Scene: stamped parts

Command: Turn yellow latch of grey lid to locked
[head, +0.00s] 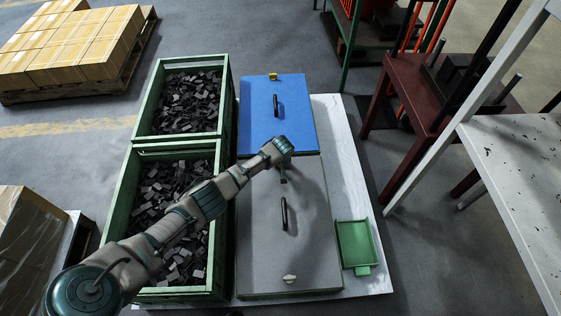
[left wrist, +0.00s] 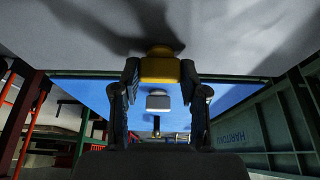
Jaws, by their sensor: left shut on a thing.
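The grey lid (head: 262,225) covers a box in the middle of the head view, with a black handle (head: 284,214) on it. The yellow latch (left wrist: 160,66) shows in the left wrist view at the lid's edge beside the blue lid. My left gripper (head: 284,172) reaches down over that edge. In the left wrist view my left gripper (left wrist: 160,76) has one finger on each side of the yellow latch and is shut on it. In the head view my wrist and gripper hide this latch. My right gripper is not in view.
The blue lid (head: 295,110) lies behind, with another yellow latch (head: 273,76) at its far edge. A white latch (head: 289,279) is at the grey lid's near edge. Green crates (head: 226,235) of dark parts stand left. A small green tray (head: 355,243) lies right.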

